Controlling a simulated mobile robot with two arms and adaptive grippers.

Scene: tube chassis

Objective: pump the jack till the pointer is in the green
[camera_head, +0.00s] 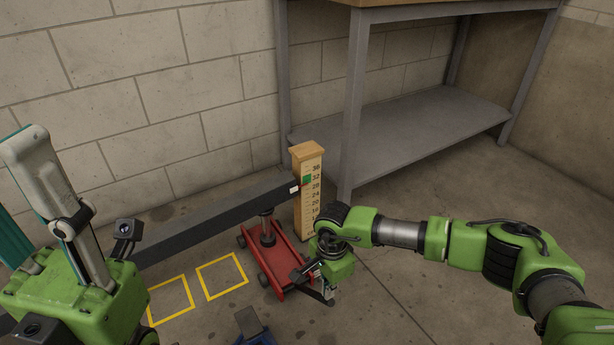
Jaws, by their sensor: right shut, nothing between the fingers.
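The red jack (290,250) stands on the floor, its round post under a long dark beam (215,215). A wooden gauge post (309,212) with a numbered scale and a green band (307,179) stands behind it. A small red pointer (302,186) by the white-tipped beam end looks just below the green band, between 28 and 32. My right gripper (325,292) is shut and empty, low at the jack's near right end. It hides part of that end, and I cannot tell whether it touches the jack. My left gripper is not visible.
A grey metal workbench (420,135) with a low shelf stands behind the gauge post. Two yellow floor squares (222,275) lie left of the jack. A blue and grey object (252,325) sits at the bottom edge. The floor at right is clear.

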